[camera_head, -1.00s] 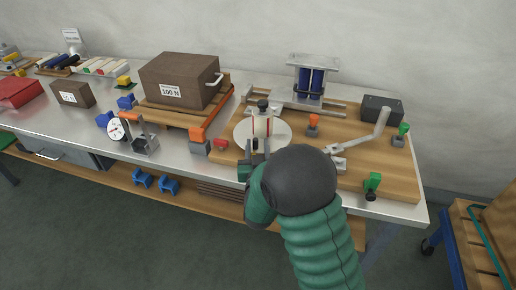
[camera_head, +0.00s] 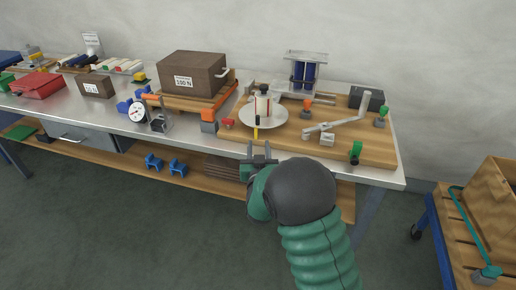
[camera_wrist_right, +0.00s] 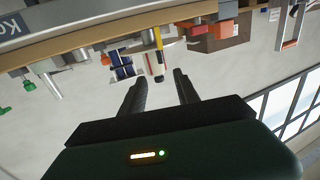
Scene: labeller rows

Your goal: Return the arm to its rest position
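My right gripper (camera_head: 259,152) is in front of the bench's near edge, low and apart from the fixtures. Its two fingers stand apart with nothing between them. In the right wrist view the same open fingers (camera_wrist_right: 160,88) show, with the bench fixtures tilted beyond them. My left gripper is not in view. A round pale disc (camera_head: 276,117) with a white and red cylinder (camera_head: 262,105) on it sits on the wooden board (camera_head: 367,142) beyond the right gripper. A yellow and black upright piece (camera_head: 256,133) stands at the disc's front.
A metal lever (camera_head: 340,123), a blue twin-cylinder unit (camera_head: 304,76) and a brown 100 N block (camera_head: 192,73) stand on the bench. A dial gauge (camera_head: 137,113) is at its front left. A wooden cart (camera_head: 470,215) stands at right. Floor before the bench is clear.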

